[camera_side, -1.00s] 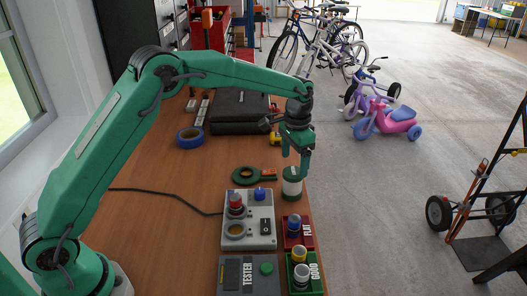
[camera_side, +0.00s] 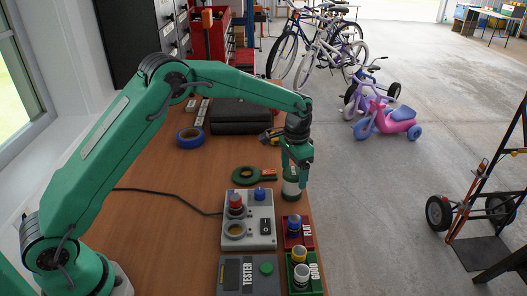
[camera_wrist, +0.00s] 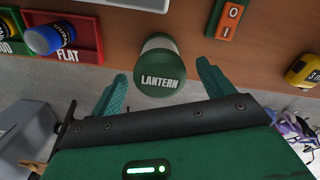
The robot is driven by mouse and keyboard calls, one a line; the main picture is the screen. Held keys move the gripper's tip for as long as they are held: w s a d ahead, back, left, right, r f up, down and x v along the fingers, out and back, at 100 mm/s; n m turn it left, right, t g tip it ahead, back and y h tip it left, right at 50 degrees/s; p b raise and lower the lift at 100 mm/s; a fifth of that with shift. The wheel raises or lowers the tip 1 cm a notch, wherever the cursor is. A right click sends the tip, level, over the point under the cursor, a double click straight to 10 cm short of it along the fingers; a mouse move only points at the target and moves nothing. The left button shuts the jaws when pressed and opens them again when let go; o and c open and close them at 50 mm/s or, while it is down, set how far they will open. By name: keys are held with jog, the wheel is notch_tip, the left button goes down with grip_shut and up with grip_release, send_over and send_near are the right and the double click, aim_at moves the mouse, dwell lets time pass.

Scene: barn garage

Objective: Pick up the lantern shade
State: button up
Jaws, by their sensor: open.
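The lantern shade (camera_side: 291,188) stands upright near the bench's right edge in the side view. It is a short cylinder with a white body and green ends. In the wrist view, the lantern shade (camera_wrist: 160,68) shows a green end marked LANTERN, with its pale body behind. My gripper (camera_side: 294,168) is open at the upper part of the shade. In the wrist view, my gripper (camera_wrist: 163,74) has one finger on each side of the shade, with gaps showing. The fingers partly hide the shade's top in the side view.
A green magnifier-like tool (camera_side: 244,176) lies left of the shade. A grey switch box (camera_side: 262,238), a red FLAT tray (camera_side: 306,238) and a green GOOD tray (camera_side: 316,288) lie in front. Blue tape (camera_side: 190,138) and a black case (camera_side: 238,118) are farther back.

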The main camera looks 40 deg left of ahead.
jog(key=shift+f, duration=2.05)
jog(key=shift+c, duration=0.2)
jog(key=c, duration=1.1)
